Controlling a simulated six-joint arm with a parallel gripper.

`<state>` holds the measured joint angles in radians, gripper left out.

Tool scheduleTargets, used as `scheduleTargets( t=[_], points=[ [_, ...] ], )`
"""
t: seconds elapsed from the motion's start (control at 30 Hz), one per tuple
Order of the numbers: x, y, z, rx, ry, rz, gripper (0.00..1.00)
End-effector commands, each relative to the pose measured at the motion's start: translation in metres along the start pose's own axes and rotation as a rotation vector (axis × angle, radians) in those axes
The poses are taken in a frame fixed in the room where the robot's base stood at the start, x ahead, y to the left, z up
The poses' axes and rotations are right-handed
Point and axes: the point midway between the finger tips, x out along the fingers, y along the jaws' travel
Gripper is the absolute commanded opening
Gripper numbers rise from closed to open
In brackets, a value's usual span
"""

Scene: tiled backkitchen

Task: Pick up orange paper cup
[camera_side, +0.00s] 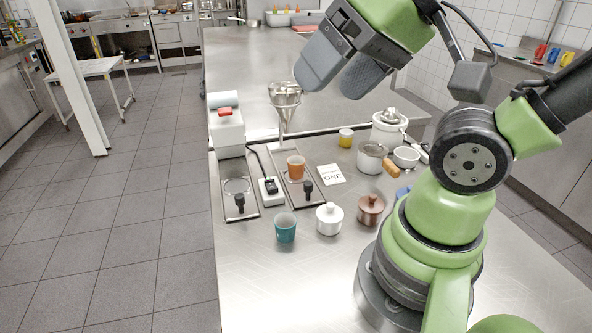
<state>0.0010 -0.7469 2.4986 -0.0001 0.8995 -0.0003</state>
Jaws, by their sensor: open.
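The orange paper cup (296,167) stands upright on a dark-edged plate with a black handle, near the middle of the steel counter. My gripper (333,82) is open and empty, high above the counter, up and to the right of the cup and well apart from it. Its two grey fingers point down and to the left. Nothing covers the cup in this view.
A teal cup (285,228), a white lidded pot (329,218) and a brown lidded pot (370,210) stand in front. A metal funnel stand (284,95) rises behind the cup. A white card (330,174), saucepans and a yellow cup (346,137) lie to the right.

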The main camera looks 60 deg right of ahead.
Motion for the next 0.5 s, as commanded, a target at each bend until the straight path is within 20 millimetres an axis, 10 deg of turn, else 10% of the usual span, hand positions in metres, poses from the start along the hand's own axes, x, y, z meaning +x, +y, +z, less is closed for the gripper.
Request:
scheduleTargets(
  t=[0.27, 0.5],
  points=[
    [0.028, 0.015, -0.044, 0.03, -0.051, 0.125, 0.75],
    [0.086, 0.067, -0.099, 0.066, -0.144, 0.279, 0.75]
  ],
)
